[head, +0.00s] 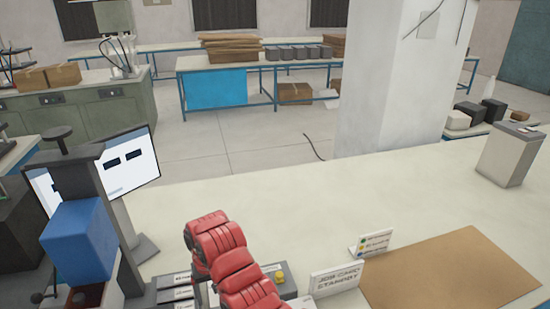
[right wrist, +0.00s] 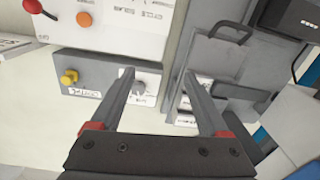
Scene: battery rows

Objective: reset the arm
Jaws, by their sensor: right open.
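My right arm, with red covers, reaches over the white table (head: 420,200) at the bottom middle of the head view. In the right wrist view my right gripper (right wrist: 160,73) is open, its two grey fingers apart with nothing between them. Beyond the fingers is a grey control box (right wrist: 90,85) with a yellow button (right wrist: 69,77) and a dark knob (right wrist: 138,88). The knob appears between the fingertips; whether they touch the box I cannot tell. The yellow button also shows beside my arm in the head view (head: 280,277). My left gripper is not in view.
A press-like machine with a blue block (head: 78,238) and a screen (head: 135,165) stand at the left. A job card sign (head: 335,280), a small label stand (head: 372,243) and a brown mat (head: 450,272) lie right of my arm. A grey canister (head: 506,155) stands far right.

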